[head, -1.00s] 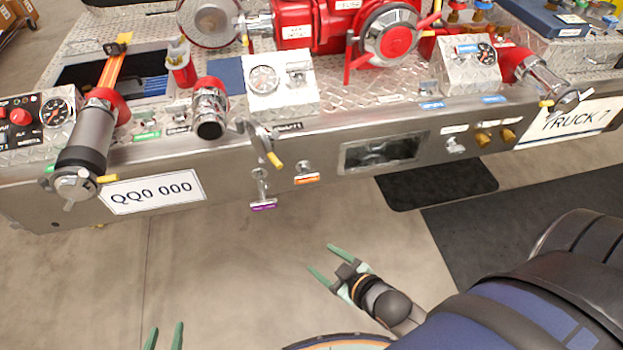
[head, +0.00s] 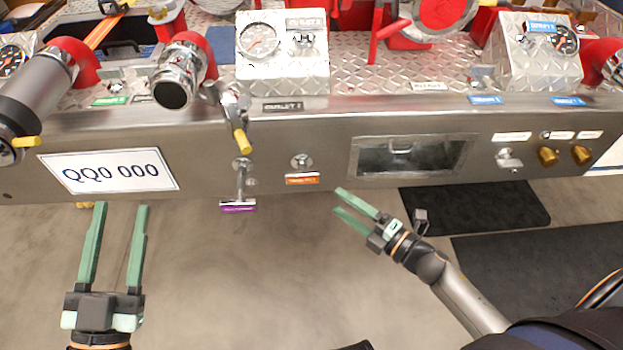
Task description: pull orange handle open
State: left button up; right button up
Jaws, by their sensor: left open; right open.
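The handle with the orange label (head: 302,180) is a small metal knob (head: 301,163) on the front face of the steel bumper, with the orange tag just below it. My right gripper (head: 346,203) is open and empty, with its green fingers pointing up and left. It is below and to the right of the orange label, apart from it. My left gripper (head: 121,208) is open and empty at the lower left, with its fingers pointing up below the QQ0 000 plate.
A metal handle with a purple label (head: 238,206) hangs left of the orange one. A yellow-tipped lever (head: 241,140) is above it. A recessed window (head: 413,156) and brass knobs (head: 548,157) are to the right.

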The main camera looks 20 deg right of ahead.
aim_at(307, 180)
jog(key=b+x, duration=0.1)
jog(key=x, duration=1)
jog(key=shift+f, duration=0.1)
jog(key=shift+w+a+b, duration=0.3)
jog(key=shift+w, duration=0.35)
pick_arm(q)
jog(key=s+r+m+t+h, duration=0.1)
jog(key=s+r+m+h, duration=0.3)
jog(key=s+r+h, duration=0.1)
notch_tip(307, 180, up, 3)
jog(key=shift+d+f+m+h, duration=0.1)
jog(key=shift+d+m+h, duration=0.2)
jog(key=shift+d+h, duration=0.2)
pick_arm(e)
grip_shut()
